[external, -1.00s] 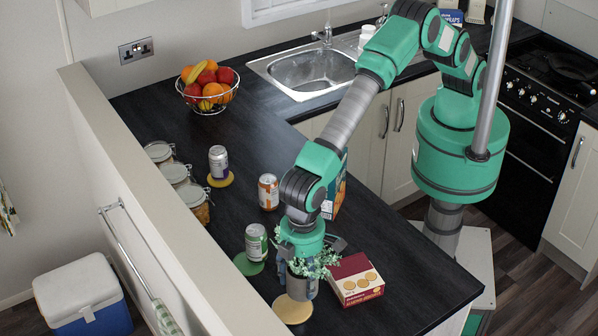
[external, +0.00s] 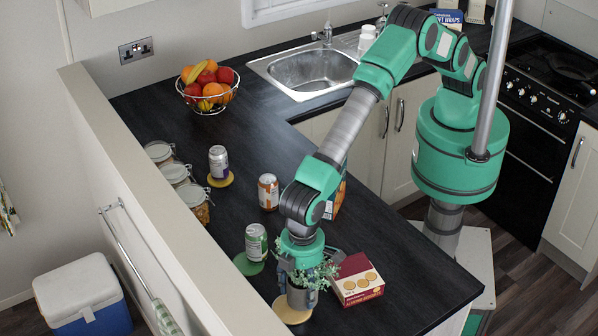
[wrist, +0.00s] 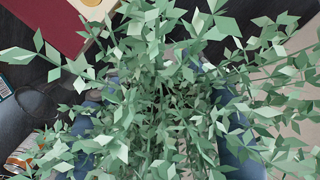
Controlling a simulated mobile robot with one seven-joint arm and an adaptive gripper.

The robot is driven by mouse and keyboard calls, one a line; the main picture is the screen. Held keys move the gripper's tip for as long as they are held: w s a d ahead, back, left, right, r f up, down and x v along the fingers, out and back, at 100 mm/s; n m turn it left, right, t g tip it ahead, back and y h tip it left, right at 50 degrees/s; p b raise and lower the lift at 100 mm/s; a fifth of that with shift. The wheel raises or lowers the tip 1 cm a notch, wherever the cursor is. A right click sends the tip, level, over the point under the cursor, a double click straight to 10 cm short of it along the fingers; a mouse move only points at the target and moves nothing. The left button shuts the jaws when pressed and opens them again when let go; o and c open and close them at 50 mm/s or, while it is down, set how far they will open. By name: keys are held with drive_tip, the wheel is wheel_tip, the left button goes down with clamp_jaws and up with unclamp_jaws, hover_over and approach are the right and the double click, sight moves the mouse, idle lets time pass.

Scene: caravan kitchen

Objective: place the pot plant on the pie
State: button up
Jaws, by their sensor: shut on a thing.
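The pot plant has pale green leaves (external: 318,273) and a grey pot (external: 301,298). My gripper (external: 301,277) is shut on it from above; the leaves hide much of the fingers. In the wrist view the leaves (wrist: 160,110) fill most of the picture and hide the pot. A flat tan disc (external: 289,315) lies under the pot; I cannot tell whether the pot touches it. A red box (external: 357,279) with round pies or biscuits printed on it stands just right of the plant. It also shows at the wrist view's top left (wrist: 45,25).
An orange can (external: 268,192), another can (external: 218,162) on a yellow disc and a carton (external: 340,195) stand further back. The counter right of the red box is clear.

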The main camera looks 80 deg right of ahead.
sight(302, 280)
drive_tip(key=shift+f, duration=0.1)
drive_tip(key=o, duration=1.6)
drive_tip(key=shift+f, duration=0.1)
wheel_tip(302, 280, up, 13)
drive_tip(key=shift+f+p, duration=0.1)
drive_tip(key=shift+p, duration=0.2)
